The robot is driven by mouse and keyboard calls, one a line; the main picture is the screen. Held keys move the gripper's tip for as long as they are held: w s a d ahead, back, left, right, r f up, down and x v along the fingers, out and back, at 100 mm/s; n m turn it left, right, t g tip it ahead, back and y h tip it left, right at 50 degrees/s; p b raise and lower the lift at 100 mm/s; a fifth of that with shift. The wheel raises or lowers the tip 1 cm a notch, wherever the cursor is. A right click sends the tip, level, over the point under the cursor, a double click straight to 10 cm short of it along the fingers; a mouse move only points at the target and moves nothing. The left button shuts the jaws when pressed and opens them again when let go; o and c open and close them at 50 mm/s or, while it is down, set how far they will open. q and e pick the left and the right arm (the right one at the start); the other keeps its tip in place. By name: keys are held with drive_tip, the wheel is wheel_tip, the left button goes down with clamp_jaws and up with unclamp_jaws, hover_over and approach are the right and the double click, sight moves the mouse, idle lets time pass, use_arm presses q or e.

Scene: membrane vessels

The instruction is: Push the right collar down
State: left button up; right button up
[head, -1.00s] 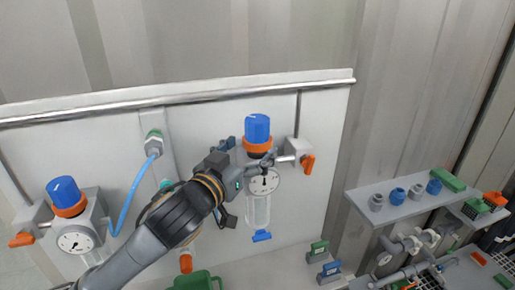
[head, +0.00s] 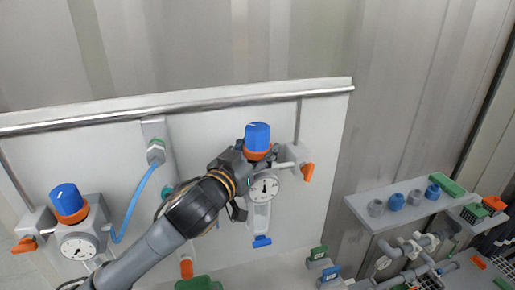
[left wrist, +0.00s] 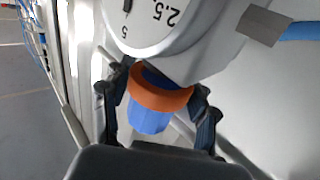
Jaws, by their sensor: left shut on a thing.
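The right regulator has a blue knob (head: 257,135) above an orange collar (head: 258,155), with a round white gauge (head: 264,188) below. My left gripper (head: 250,160) reaches it from the lower left and is shut on the orange collar. In the left wrist view, the fingers of my left gripper (left wrist: 156,98) lie on both sides of the orange collar (left wrist: 160,96). The blue knob (left wrist: 150,117) points down toward the palm there, and the gauge (left wrist: 155,20) is at the top. My right gripper is not in view.
A left regulator with a blue knob (head: 66,198) and gauge (head: 77,246) is on the same panel. A blue hose (head: 133,203) runs between them. An orange valve handle (head: 308,172) is close to the right regulator. A shelf (head: 400,215) with fittings stands at right.

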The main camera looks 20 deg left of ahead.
use_arm(q)
drive_tip(key=shift+f+b, duration=0.35)
drive_tip(key=shift+f, duration=0.45)
drive_tip(key=o, duration=1.7)
drive_tip(key=shift+r, duration=0.1)
drive_tip(key=s+a, duration=0.1)
drive_tip(key=s, duration=0.6)
drive_tip(key=shift+s+a, duration=0.2)
